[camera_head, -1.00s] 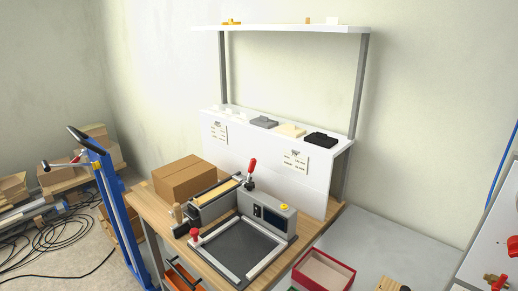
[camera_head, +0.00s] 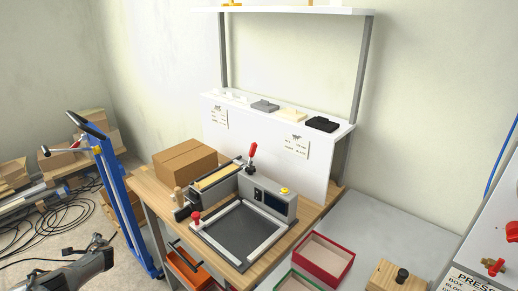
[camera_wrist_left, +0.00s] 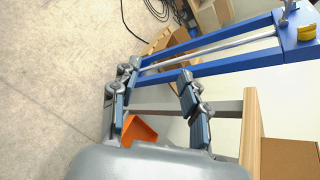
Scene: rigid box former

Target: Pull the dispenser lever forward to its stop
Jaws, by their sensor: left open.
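A machine with a grey square bed (camera_head: 243,232) stands on the wooden bench. A lever with a red grip (camera_head: 253,150) stands upright at its back, beside a trough with a tan strip (camera_head: 217,177). A red knob (camera_head: 196,217) stands at the bed's front left corner. I cannot tell for sure which of the two is the dispenser lever. My left gripper (camera_head: 90,244) is at the lower left, well apart from the machine. In the left wrist view its fingers (camera_wrist_left: 158,75) are spread and empty. My right gripper is not in view.
A blue lifting cart (camera_head: 112,195) stands between my left gripper and the bench (camera_head: 148,188). A cardboard box (camera_head: 185,163) sits behind the trough. An orange bin (camera_head: 187,270) is under the bench front. Red and green trays (camera_head: 323,258) lie at the right.

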